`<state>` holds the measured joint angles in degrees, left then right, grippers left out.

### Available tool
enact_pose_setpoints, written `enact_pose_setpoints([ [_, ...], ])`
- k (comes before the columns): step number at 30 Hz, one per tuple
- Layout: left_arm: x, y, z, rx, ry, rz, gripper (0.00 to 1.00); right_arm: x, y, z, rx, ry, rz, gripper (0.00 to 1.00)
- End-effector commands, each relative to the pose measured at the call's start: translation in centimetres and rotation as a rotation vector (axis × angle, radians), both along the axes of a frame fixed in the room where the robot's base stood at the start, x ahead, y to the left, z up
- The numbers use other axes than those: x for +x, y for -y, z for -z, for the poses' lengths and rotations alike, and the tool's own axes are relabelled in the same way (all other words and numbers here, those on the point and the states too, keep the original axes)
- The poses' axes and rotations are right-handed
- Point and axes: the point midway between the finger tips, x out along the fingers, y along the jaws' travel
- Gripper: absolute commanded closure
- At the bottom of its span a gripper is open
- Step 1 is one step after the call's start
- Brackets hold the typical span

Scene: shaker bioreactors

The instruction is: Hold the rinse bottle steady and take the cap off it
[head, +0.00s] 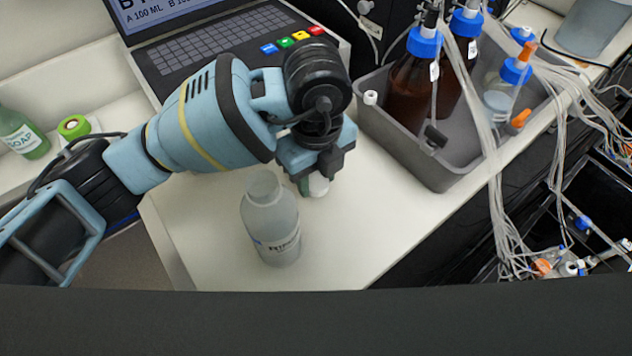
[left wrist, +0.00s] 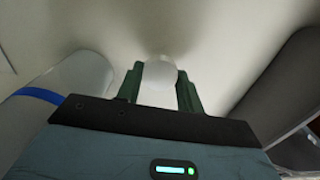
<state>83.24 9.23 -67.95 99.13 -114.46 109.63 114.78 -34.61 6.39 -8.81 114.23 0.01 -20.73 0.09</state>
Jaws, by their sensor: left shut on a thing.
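The rinse bottle (head: 270,222), pale and translucent with a printed label, stands upright on the white counter in the head view. Its neck (head: 263,184) shows no cap on it, and no gripper touches it. My left gripper (head: 312,184) is just to the right of the bottle's neck, pointing down. It is shut on a round white cap (head: 319,186), which also shows between the green fingers in the left wrist view (left wrist: 159,83). I cannot tell whether the cap touches the counter. My right gripper is in neither view.
A grey tray (head: 440,172) with brown bottles (head: 412,80) and tubing stands to the right of my left gripper. A laptop-like console (head: 215,55) is behind. A soap bottle (head: 22,135) is at far left. The counter (head: 345,235) right of the bottle is clear.

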Motion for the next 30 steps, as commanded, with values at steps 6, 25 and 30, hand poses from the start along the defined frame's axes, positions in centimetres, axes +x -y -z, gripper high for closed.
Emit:
enact_pose_setpoints([
  [6,0.0,0.0,3.0,0.000,-0.001,-0.001,0.90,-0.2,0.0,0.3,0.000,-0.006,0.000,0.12],
  [25,0.0,0.0,3.3,0.000,0.000,-0.001,0.41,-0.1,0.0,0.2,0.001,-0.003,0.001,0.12],
  [30,0.0,0.0,3.3,0.000,0.000,-0.001,0.41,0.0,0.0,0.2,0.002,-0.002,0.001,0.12],
])
